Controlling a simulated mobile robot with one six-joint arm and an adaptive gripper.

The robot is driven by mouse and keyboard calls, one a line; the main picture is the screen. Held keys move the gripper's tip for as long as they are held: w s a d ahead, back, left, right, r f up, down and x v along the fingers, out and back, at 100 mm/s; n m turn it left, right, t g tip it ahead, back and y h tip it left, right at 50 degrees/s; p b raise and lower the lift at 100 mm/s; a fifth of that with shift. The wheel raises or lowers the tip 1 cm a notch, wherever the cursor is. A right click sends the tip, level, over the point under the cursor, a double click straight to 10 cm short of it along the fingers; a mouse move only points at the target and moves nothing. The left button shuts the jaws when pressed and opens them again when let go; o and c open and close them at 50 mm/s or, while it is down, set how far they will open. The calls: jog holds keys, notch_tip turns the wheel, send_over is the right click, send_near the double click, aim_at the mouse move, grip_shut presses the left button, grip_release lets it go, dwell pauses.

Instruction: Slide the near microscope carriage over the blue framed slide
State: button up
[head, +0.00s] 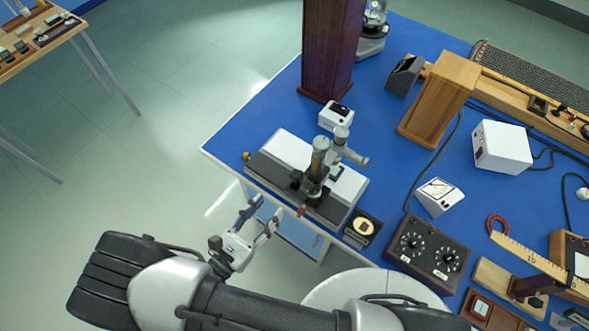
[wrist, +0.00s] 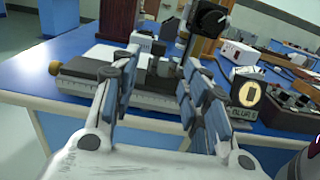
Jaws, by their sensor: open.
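The near microscope carriage (head: 314,182) stands upright on a long white measuring bed (head: 276,152) with a dark front rail, at the left corner of the blue bench. It carries a grey tube, an angled eyepiece and a small red knob (head: 301,211). It also shows in the wrist view (wrist: 162,68), partly behind the fingers. I cannot make out a blue framed slide in either view. My gripper (head: 265,212) is open and empty, just off the bench's front edge, in front of the rail and left of the carriage. Its fingers (wrist: 160,62) point towards the bed in the wrist view.
A black box with a gold disc (head: 362,228) sits at the bed's right end. A dial box (head: 429,248) stands further right. Behind the bed are a small white box (head: 336,115) and a dark wooden pillar (head: 328,50). Open floor lies left of the bench.

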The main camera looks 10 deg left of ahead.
aim_at(293, 178)
jog(key=b+x, duration=0.1)
jog(key=x, duration=1.2)
jog(key=shift+w+d, duration=0.15)
jog(key=shift+w, duration=0.1)
jog(key=shift+c, duration=0.2)
grip_shut()
